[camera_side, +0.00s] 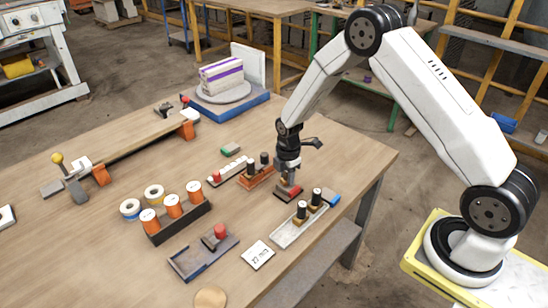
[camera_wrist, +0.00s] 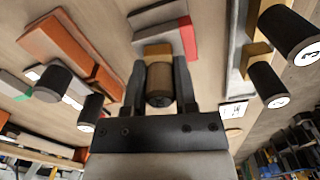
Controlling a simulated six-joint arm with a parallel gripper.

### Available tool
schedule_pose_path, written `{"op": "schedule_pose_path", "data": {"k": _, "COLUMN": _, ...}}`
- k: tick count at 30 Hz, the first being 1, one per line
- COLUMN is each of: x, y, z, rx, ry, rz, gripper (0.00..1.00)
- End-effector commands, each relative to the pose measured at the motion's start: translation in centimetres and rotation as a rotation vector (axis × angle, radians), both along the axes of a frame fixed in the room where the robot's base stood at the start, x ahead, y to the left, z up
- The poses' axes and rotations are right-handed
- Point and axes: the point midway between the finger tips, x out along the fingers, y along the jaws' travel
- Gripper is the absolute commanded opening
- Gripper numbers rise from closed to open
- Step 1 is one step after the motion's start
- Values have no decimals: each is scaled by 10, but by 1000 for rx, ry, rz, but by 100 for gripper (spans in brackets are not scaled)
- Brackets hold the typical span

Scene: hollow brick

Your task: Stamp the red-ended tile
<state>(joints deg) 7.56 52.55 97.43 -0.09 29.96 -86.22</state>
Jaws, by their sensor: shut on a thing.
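My gripper (camera_side: 289,168) is shut on a black-handled stamp (camera_wrist: 159,86) with a tan block at its end. The handle sits between both fingers in the wrist view. The red-ended tile (camera_side: 288,193) lies on the table right under my gripper. In the wrist view its grey body (camera_wrist: 157,16) and red end (camera_wrist: 188,38) show just beyond the stamp's block, which overlaps its near edge in the picture. I cannot tell whether the stamp touches the tile. The tile's face under the stamp is hidden.
A grey tray (camera_side: 283,240) with two upright stamps and a blue-ended tile (camera_side: 331,199) stand close on the right. An orange rack (camera_side: 250,184) with black-handled stamps stands close on the left. A green-ended tile (camera_side: 231,149) lies behind. A marked white card (camera_side: 258,256) lies in front.

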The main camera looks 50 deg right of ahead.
Motion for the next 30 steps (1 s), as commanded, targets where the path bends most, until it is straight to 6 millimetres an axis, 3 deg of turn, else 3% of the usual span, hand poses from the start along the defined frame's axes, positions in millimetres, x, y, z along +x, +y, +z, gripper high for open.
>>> {"op": "schedule_pose_path", "data": {"k": 30, "x": 0, "y": 0, "z": -5, "rx": 0, "ry": 0, "rz": 0, "gripper": 0}}
